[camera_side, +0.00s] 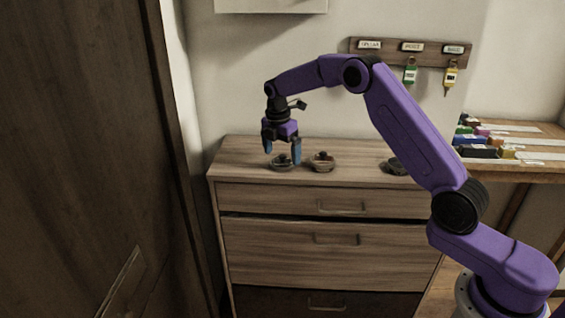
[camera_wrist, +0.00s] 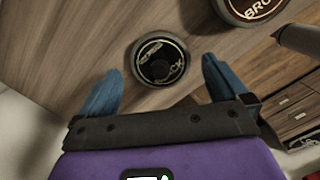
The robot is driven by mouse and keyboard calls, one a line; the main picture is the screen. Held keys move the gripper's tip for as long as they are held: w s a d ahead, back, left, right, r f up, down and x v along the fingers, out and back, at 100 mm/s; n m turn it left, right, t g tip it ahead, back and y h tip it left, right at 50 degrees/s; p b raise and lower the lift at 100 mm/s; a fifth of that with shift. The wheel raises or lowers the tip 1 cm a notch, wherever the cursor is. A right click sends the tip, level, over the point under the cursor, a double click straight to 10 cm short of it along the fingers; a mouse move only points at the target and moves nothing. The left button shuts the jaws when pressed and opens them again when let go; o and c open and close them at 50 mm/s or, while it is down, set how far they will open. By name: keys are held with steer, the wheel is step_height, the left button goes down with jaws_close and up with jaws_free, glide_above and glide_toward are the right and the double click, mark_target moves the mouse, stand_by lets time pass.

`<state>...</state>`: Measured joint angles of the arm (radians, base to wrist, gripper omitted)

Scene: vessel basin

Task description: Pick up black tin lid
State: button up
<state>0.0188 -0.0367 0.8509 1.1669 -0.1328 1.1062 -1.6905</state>
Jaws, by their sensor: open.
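The black tin lid (camera_wrist: 151,73) is a dark round disc with a dark knob in the middle and a pale ring of lettering ending in "CK". In the side view the lid (camera_side: 279,166) sits at the left part of the dresser top. My gripper (camera_side: 282,156) points down over it, its two blue fingers open and apart. In the wrist view the lid shows between the fingertips of my gripper (camera_wrist: 162,65), with a gap on each side. The fingertips are close to the lid's height; whether they reach down beside it I cannot tell.
A second round lid (camera_side: 322,164) stands just right; its label (camera_wrist: 252,8) begins "BRO" in the wrist view. A third dark round thing (camera_side: 396,167) lies farther right, partly behind my arm. The wooden dresser top (camera_side: 238,157) is clear at the left. A key rack (camera_side: 390,47) hangs behind.

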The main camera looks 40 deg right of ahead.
steer(key=shift+d+f, duration=0.1)
steer(key=shift+f, duration=0.75)
steer(key=c, duration=0.8)
steer(key=shift+o, duration=0.2)
steer(key=shift+r, duration=0.15)
